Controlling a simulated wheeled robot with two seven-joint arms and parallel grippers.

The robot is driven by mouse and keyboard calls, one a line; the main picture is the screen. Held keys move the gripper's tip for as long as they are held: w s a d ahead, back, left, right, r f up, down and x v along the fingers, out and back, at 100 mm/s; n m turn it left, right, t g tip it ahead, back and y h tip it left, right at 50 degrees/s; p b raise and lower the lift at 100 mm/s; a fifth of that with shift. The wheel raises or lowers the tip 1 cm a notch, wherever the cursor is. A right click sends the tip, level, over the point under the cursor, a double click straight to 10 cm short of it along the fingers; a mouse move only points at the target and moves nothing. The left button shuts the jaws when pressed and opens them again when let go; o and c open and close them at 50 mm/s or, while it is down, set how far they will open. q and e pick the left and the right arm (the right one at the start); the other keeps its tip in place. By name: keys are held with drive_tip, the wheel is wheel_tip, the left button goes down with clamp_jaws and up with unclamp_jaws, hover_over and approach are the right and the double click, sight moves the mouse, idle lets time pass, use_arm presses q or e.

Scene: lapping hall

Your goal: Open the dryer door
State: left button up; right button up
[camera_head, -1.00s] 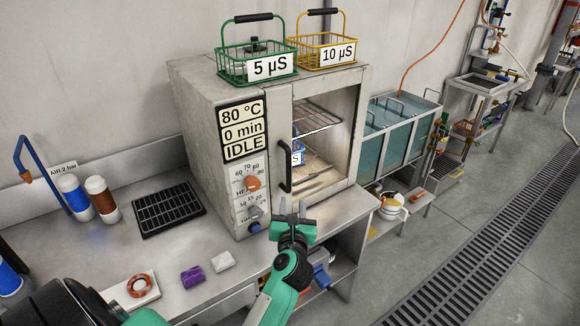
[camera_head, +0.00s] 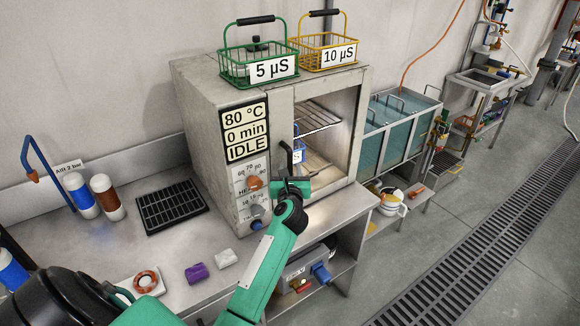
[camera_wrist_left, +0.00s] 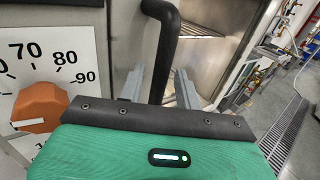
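The dryer (camera_head: 205,135) is a worn grey box on the steel bench. Its door (camera_head: 366,110) has a pale frame around a window, appears closed, and carries a black upright handle (camera_head: 286,158) on its left side. The handle also shows in the left wrist view (camera_wrist_left: 166,45). My left gripper (camera_head: 292,184) is at the lower part of the handle. In the left wrist view its two grey fingers (camera_wrist_left: 158,88) stand apart, one on each side of the handle, with a gap showing. The gripper hides the handle's lower end. My right gripper is not in view.
Green (camera_head: 231,70) and yellow (camera_head: 306,55) wire baskets stand on the dryer. An orange dial (camera_wrist_left: 38,105) sits just left of my gripper. A black rack (camera_head: 170,207), bottles and small blocks lie on the bench. Water tanks (camera_head: 398,138) stand to the right.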

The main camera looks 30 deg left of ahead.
use_arm(q)
drive_tip(key=shift+w+a, duration=0.25)
drive_tip(key=shift+w, duration=0.15)
clamp_jaws()
drive_tip(key=shift+d+f, duration=0.1)
